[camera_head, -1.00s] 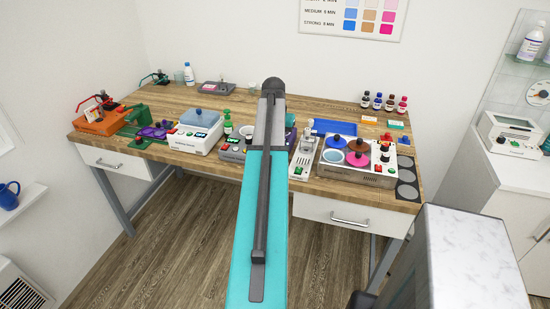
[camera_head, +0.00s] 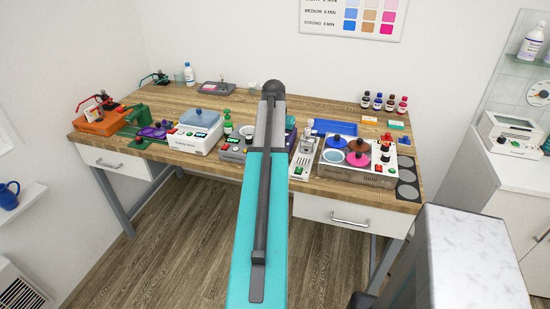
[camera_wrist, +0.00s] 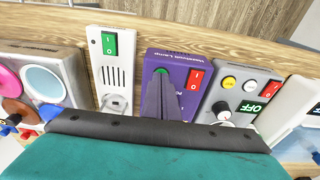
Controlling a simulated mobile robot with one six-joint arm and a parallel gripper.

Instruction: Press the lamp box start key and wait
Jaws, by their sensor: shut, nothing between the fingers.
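The lamp box is the purple box (camera_wrist: 178,62) in the middle of the wrist view, with "Lamp" in its label. A green key (camera_wrist: 161,71) and a red rocker switch (camera_wrist: 195,79) are on its top. My gripper (camera_wrist: 162,80) is shut and empty, with its dark fingers over the box. The fingertips are right at the green key and hide part of it. I cannot tell whether they touch or press it. In the head view my teal arm hides my gripper and most of the lamp box.
A grey control box (camera_wrist: 235,92) with knobs and an "OFF" display stands close right of the lamp box in the wrist view. A white device with a green switch (camera_wrist: 109,43) stands to its left. The wooden bench (camera_head: 230,97) is crowded with devices along its front.

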